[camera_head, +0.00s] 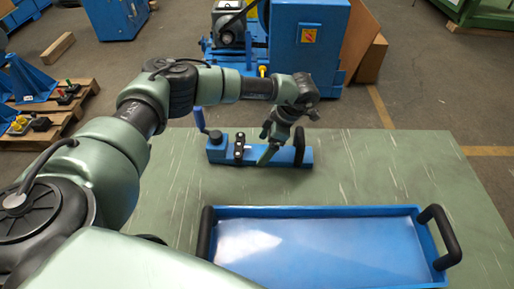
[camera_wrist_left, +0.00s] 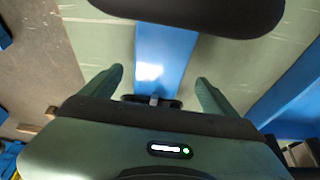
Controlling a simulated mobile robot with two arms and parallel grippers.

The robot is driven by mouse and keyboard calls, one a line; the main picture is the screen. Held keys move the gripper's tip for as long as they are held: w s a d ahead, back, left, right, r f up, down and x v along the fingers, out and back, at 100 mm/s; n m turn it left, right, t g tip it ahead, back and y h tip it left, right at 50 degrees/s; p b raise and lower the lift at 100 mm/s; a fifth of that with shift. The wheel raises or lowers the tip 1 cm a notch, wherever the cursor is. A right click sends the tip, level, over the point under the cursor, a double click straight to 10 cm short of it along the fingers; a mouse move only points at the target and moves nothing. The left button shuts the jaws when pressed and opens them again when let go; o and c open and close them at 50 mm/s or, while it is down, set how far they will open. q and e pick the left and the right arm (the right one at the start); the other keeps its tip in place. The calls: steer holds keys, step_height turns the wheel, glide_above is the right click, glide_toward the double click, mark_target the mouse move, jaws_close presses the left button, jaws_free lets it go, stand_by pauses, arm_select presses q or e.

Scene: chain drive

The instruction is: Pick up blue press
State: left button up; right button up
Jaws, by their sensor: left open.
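The blue press (camera_head: 222,155) lies on the green table near its far edge. It has a long blue base, black parts and an upright blue lever at its left end, and a black upright handle at its right end. My left gripper (camera_head: 265,148) is over the middle of the press, pointing down. In the wrist view my left gripper (camera_wrist_left: 160,82) is open, with the blue bar of the press (camera_wrist_left: 166,45) between its fingers in the picture and gaps on both sides. The arm partly hides the press. My right gripper is not in view.
A blue tray (camera_head: 320,211) with black end handles stands on the near part of the green table (camera_head: 385,170). The table right of the press is clear. Beyond the table stand a blue machine (camera_head: 300,60) and cardboard boxes. A wooden pallet (camera_head: 50,125) is on the floor at left.

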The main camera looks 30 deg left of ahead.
mark_target(260, 152)
arm_select(q)
steer(key=x, duration=0.3)
steer(key=shift+f, duration=0.15)
steer(key=shift+w, duration=0.1)
jaws_close()
steer(key=shift+w+a, duration=0.1)
